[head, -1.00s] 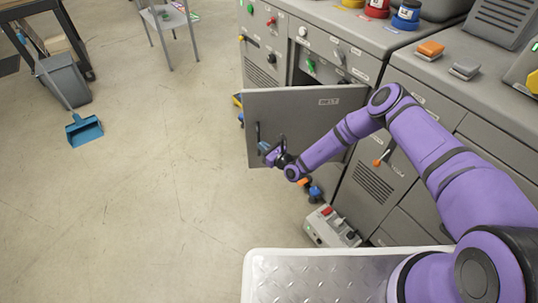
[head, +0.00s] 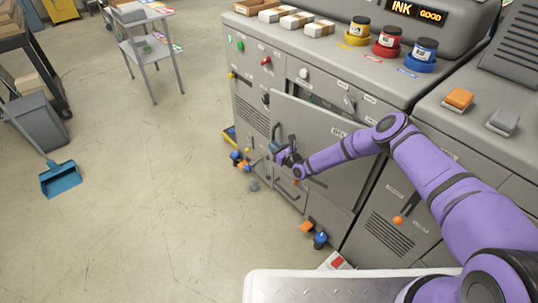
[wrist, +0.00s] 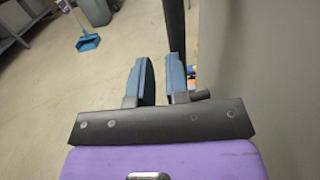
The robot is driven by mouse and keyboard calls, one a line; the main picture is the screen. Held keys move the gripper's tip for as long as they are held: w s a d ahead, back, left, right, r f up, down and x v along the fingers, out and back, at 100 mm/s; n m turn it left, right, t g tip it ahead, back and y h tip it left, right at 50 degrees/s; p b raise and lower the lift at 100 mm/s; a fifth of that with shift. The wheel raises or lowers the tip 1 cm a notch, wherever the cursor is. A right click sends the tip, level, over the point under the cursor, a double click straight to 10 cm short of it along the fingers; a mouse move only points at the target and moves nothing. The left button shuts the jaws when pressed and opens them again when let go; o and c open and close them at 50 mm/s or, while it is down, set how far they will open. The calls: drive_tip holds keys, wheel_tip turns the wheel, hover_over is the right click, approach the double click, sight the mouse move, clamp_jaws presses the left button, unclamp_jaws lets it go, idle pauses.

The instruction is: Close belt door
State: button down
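The belt door (head: 325,135) is a grey panel on the front of the grey machine. My gripper (head: 277,147) is at the handle. In the wrist view, my gripper's blue fingers (wrist: 159,82) are apart, with floor showing between them. A dark upright bar (wrist: 174,25), likely the handle, runs down behind the right finger. The door's grey face (wrist: 235,60) fills the right side. Contact with the handle is unclear.
Small blue and orange items (head: 313,233) lie on the floor by the machine's base. A blue dustpan (head: 60,179), a grey bin (head: 37,123) and a grey cart (head: 149,50) stand at left. The floor between is clear.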

sight(282, 133)
drive_tip(key=w+d+m+h, duration=0.1)
drive_tip(key=w, duration=0.1)
drive_tip(key=w+d+t+h, duration=0.1)
drive_tip(key=w, duration=0.2)
drive_tip(key=w+d+m+t+h, duration=0.1)
drive_tip(key=w, duration=0.2)
drive_tip(key=shift+w+d+m, duration=0.25)
drive_tip(key=shift+d+m, duration=0.05)
drive_tip(key=shift+w+d+r+t, duration=0.1)
drive_tip(key=shift+w+d+t, duration=0.2)
drive_tip(key=shift+w+d, duration=0.15)
drive_tip(key=shift+h, duration=0.4)
drive_tip(key=shift+d, duration=0.3)
drive_tip(key=shift+s, duration=0.15)
